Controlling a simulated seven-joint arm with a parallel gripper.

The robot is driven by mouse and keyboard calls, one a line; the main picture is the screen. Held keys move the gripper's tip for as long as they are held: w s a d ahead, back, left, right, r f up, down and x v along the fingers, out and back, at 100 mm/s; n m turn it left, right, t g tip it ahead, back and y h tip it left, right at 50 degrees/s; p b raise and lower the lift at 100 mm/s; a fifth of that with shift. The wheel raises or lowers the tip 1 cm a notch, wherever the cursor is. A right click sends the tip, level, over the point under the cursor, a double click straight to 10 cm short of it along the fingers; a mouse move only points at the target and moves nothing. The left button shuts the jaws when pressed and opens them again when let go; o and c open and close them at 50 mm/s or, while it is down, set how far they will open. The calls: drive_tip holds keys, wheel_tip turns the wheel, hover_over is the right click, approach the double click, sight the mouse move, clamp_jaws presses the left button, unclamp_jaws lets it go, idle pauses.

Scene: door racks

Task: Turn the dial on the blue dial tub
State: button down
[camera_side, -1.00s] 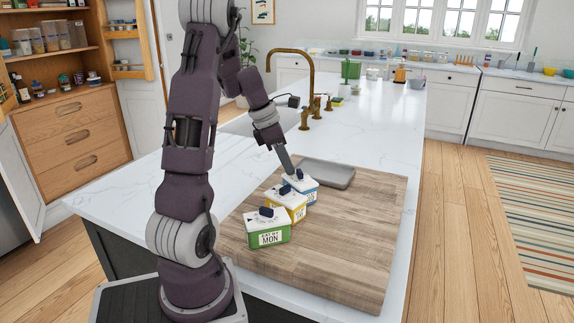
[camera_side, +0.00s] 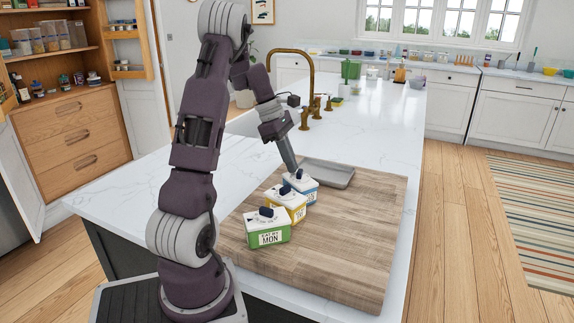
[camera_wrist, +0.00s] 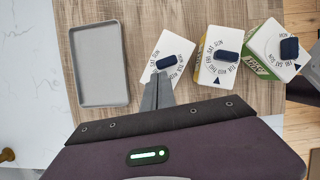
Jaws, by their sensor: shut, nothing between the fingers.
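The blue dial tub (camera_side: 309,194) stands on the board at the far end of a row of three tubs, with a white lid and a dark dial knob on top. In the wrist view its white lid (camera_wrist: 178,44) shows lettering, and the dark knob (camera_wrist: 174,61) lies at a slant. My gripper (camera_side: 295,172) is shut and empty, pointing down at the lid. In the wrist view its fingertips (camera_wrist: 158,76) are at the knob's lower left end and cover part of the lid. I cannot tell whether they touch the knob.
A yellow tub (camera_side: 297,213) stands close beside the blue one, then a green tub (camera_side: 270,238) marked MON. A grey tray (camera_side: 329,173) lies behind the blue tub. The wooden board (camera_side: 355,240) is clear to the right. A brass faucet (camera_side: 310,75) rises behind my arm.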

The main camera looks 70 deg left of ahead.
drive_tip(key=shift+w+a+m+g+h, duration=0.1)
drive_tip(key=shift+w+m+g+h, duration=0.25)
drive_tip(key=shift+m, duration=0.75)
